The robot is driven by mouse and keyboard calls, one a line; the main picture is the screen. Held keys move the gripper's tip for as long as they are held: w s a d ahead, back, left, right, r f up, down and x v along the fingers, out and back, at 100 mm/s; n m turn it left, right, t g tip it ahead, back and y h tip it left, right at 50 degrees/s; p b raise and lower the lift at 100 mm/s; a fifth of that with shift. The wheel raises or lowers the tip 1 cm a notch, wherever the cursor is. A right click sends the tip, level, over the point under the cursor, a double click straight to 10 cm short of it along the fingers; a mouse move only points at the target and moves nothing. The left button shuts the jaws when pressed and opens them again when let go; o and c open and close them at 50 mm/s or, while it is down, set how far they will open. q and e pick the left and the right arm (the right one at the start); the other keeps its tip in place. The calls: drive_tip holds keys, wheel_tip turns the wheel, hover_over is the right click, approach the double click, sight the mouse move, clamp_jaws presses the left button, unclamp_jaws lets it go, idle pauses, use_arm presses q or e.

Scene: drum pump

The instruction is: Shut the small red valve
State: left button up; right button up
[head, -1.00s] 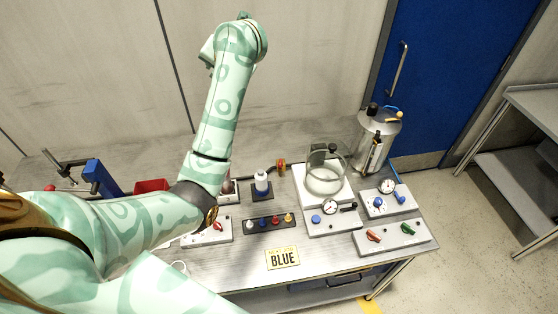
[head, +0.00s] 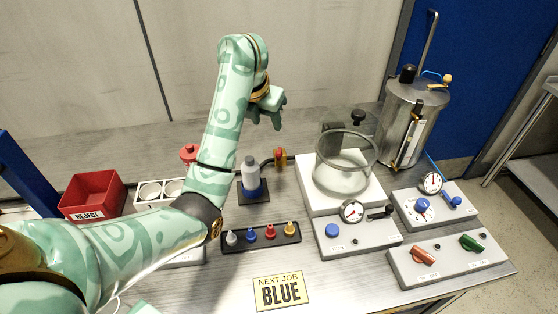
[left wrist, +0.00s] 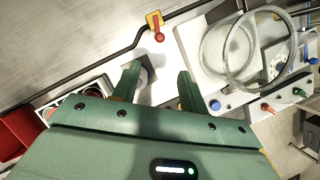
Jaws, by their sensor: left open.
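The small red valve (head: 280,157) sits on a yellow plate at the end of a dark pipe, behind the white bottle. In the left wrist view its red handle (left wrist: 159,36) hangs from the yellow plate (left wrist: 153,20), beyond the fingertips and near the top edge. My left gripper (head: 274,112) is open and empty, above and behind the valve in the head view. In the left wrist view the jaws (left wrist: 158,80) are apart, with bare bench and part of the bottle between them. My right gripper is not in view.
A glass chamber (head: 345,165) on a white block stands to the right, with a metal tank (head: 410,120) beyond. A red reject bin (head: 92,193) is at left. The bench behind the valve is clear.

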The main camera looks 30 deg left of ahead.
sight(278, 152)
use_arm(q)
drive_tip(key=b+x, duration=0.9)
drive_tip(key=x, duration=0.7)
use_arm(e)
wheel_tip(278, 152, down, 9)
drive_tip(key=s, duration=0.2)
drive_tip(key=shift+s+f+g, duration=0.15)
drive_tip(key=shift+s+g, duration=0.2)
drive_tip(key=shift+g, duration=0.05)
